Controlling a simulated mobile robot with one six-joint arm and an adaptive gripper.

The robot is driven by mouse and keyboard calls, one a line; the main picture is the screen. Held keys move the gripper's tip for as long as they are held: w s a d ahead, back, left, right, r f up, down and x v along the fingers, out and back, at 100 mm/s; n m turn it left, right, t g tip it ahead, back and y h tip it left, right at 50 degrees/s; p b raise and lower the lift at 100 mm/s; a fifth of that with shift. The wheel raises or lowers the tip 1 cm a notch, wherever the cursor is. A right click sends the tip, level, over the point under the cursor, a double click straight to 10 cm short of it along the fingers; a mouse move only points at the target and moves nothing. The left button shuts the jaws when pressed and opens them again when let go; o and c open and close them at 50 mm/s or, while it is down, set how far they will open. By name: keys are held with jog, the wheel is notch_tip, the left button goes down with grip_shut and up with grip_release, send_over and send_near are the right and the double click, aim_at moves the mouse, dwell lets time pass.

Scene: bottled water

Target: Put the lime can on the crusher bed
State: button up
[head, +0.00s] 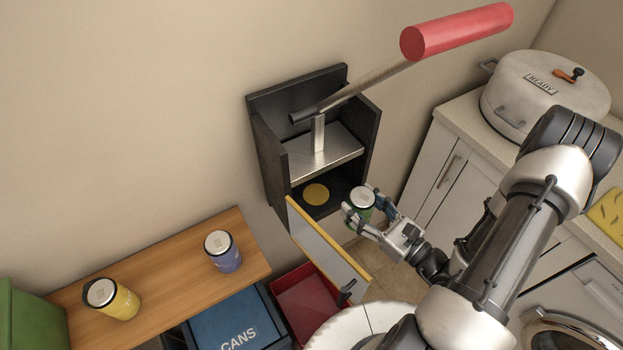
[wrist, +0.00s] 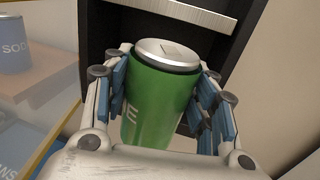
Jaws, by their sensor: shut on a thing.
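The lime can (head: 361,200) is green with a silver top and is held in my gripper (head: 370,212). In the wrist view the green can (wrist: 158,105) stands upright between the blue finger pads, with part of its label showing. The can is in front of the open lower bay of the dark can crusher (head: 273,170). The crusher bed (head: 308,208) is the dark floor of that bay, with a yellow disc (head: 317,194) on it. The can is to the right of the disc. Whether the can touches the bed is unclear.
The crusher's red-handled lever (head: 455,31) is raised, and its metal plate (head: 325,155) is above the bed. A yellow-edged clear door (head: 330,250) stands open. A wooden shelf (head: 170,262) holds a yellow can (head: 118,304) and a blue can (head: 228,260). A blue CANS bin (head: 215,325) stands below.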

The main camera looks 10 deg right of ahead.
jog(key=shift+f+b+x, duration=0.6)
jog(key=shift+b+x, duration=0.05)
jog(key=shift+x, duration=1.9)
jog(key=shift+f+b+x, duration=0.6)
jog(key=shift+b+x, duration=0.05)
jog(key=shift+x, duration=1.95)
jog(key=shift+f+b+x, duration=0.6)
jog(key=shift+b+x, duration=0.05)
jog(key=shift+x, duration=1.9)
jog(key=shift+f, duration=0.15)
jog(key=o, duration=0.9)
jog(key=shift+r, duration=0.25)
jog(key=shift+p+v, duration=0.95)
jog(key=shift+v, duration=5.1)
